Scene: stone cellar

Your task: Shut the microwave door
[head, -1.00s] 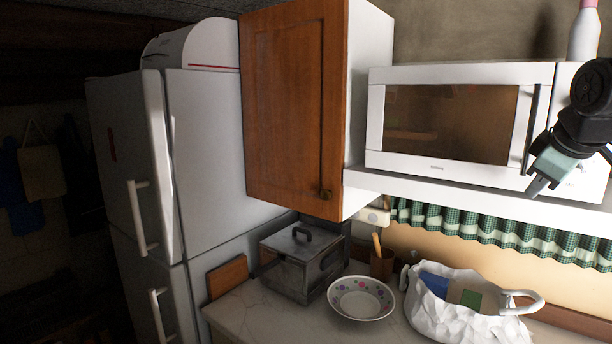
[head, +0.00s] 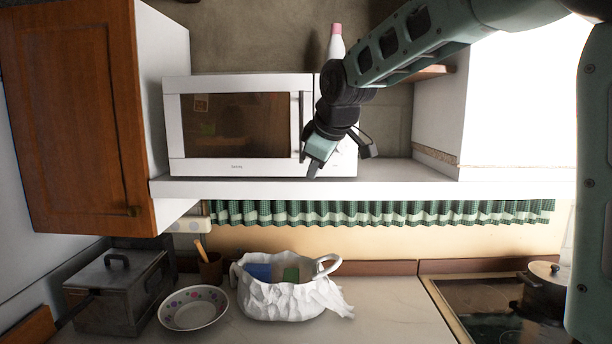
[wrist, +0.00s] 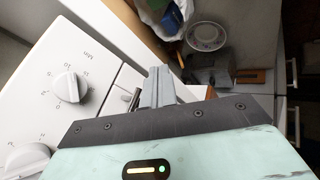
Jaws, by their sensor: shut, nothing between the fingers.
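The white microwave (head: 240,167) sits on a white wall shelf in the head view. Its door (head: 240,125) has a dark brown window and looks flush with the front; a small gap cannot be ruled out. The upright door handle (head: 303,115) is at the door's right edge, its lower part close to or behind my gripper. My gripper (head: 314,168) is shut and empty, pointing down in front of the door's lower right corner. In the wrist view, my shut fingers (wrist: 160,88) are beside the control panel (wrist: 92,50) with its knobs; contact cannot be told.
A wooden cabinet door (head: 75,120) is left of the microwave. A pink-capped bottle (head: 336,42) stands behind my arm. Below the shelf (head: 400,188) are a green checked curtain (head: 400,212), a white bag (head: 285,298), a bowl (head: 193,308), and a metal box (head: 115,290). A pot (head: 545,285) is on the stove.

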